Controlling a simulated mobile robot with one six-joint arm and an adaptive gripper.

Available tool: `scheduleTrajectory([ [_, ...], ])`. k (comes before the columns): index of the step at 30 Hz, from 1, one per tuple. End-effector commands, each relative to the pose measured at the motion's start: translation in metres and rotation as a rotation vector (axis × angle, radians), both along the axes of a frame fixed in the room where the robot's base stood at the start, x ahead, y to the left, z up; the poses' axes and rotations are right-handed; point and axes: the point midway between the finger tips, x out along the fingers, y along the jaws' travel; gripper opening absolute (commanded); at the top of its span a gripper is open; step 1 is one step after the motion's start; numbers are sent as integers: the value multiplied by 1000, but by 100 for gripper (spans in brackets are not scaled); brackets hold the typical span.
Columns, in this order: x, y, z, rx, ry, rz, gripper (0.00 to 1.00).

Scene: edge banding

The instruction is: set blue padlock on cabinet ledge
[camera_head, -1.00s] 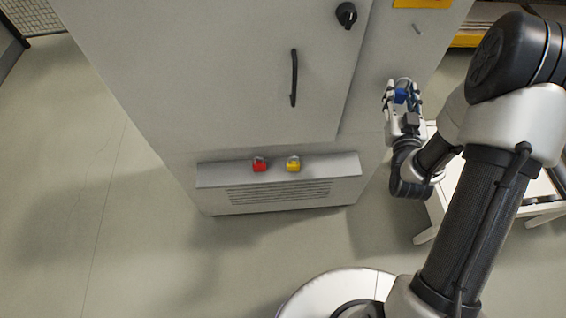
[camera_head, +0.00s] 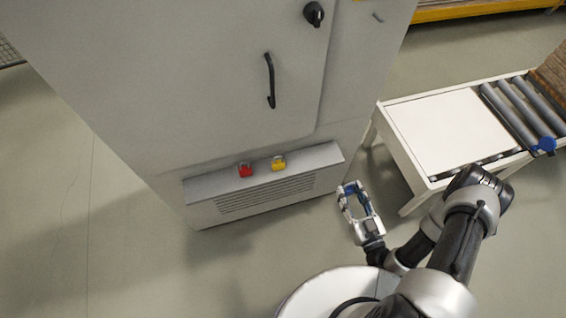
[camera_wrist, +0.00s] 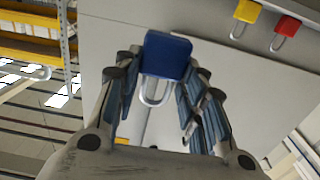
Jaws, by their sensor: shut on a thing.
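The blue padlock (camera_wrist: 166,56) is held between the fingers of my gripper (camera_wrist: 160,75), its steel shackle pointing back toward the palm in the wrist view. In the head view my gripper (camera_head: 353,189) is low, to the right of the cabinet ledge (camera_head: 215,185) and apart from it; the blue padlock shows only as a small blue patch there. The ledge runs along the lower front of the grey cabinet (camera_head: 190,85). A red padlock (camera_head: 245,170) and a yellow padlock (camera_head: 279,163) sit on it side by side.
The cabinet door has a black handle (camera_head: 270,80) and a black knob (camera_head: 314,14). A white table with rollers (camera_head: 450,130) stands to the right. The ledge is bare left of the red padlock and right of the yellow one. Open floor lies in front.

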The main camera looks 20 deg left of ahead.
Motion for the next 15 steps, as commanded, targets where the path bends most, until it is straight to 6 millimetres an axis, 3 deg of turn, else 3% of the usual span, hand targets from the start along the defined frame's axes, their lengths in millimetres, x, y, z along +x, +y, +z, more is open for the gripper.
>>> scheduleTrajectory([
  [5, 8, 8, -1, -3, -2, 7, 13],
  [15, 80, 57, -1, -3, -8, 9, 13],
])
